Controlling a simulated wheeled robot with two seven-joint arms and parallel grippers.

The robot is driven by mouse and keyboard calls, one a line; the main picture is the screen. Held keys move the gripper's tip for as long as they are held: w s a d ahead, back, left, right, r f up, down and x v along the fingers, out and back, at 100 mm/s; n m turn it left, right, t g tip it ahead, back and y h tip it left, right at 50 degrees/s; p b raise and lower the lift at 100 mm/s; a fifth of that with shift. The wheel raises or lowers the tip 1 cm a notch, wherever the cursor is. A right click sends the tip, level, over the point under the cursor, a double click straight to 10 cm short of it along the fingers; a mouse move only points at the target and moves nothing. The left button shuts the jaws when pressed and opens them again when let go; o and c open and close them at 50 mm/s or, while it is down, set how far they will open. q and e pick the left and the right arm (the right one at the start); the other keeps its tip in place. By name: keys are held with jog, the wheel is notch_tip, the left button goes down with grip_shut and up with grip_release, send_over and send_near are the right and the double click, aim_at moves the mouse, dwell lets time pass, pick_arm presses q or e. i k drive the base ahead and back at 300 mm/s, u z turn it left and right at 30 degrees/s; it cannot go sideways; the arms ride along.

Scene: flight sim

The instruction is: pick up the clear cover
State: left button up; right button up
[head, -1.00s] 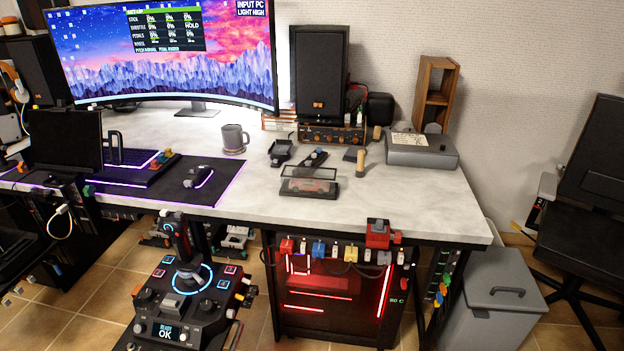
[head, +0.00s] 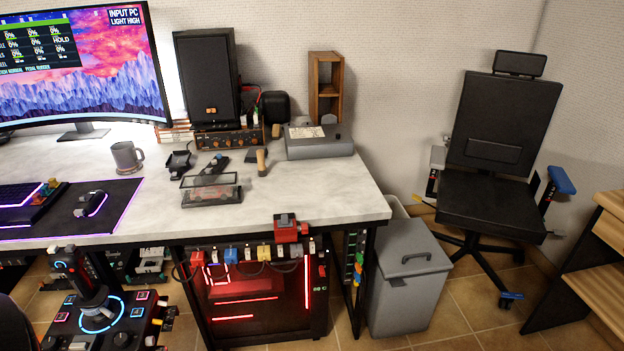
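The clear cover (head: 211,182) is a transparent box on the desk, right of the mouse mat. A small red car model (head: 211,194) shows through it, on a dark base. Neither of my grippers shows in the head view.
The grey desk (head: 310,203) is clear right of the cover. Behind the cover stand a black phone-like stand (head: 179,164), a wooden-handled tool (head: 262,162) and a grey box (head: 319,146). A grey mug (head: 126,156) is left. A grey bin (head: 408,275) and black chair (head: 490,205) stand right of the desk.

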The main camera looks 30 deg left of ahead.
aim_at(211, 187)
jog(key=z, duration=0.45)
jog(key=i, duration=1.9)
jog(key=u, duration=3.9)
